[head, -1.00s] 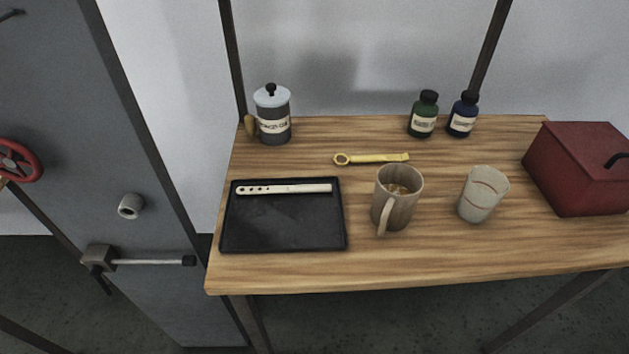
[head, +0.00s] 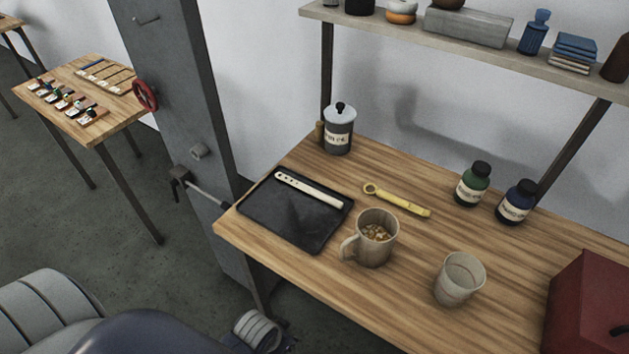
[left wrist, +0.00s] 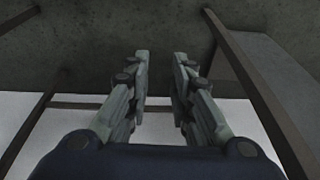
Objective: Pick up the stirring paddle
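The stirring paddle looks to be the flat, pale cream stick with several holes (head: 308,189). It lies on the black tray (head: 290,225), along its back edge, at the left of the wooden table (head: 390,305). My left gripper (left wrist: 161,75) shows in the left wrist view with its two fingers apart and nothing between them. It is away from the paddle, with floor, wall and dark frame bars behind it. My right gripper is in neither current view.
A mug with grainy contents (head: 377,243), a yellow ring-ended tool (head: 400,202) and a pale cup (head: 459,279) stand or lie right of the tray. A grey canister (head: 339,132), two bottles and a red box (head: 590,310) surround them. A shelf (head: 450,38) hangs above.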

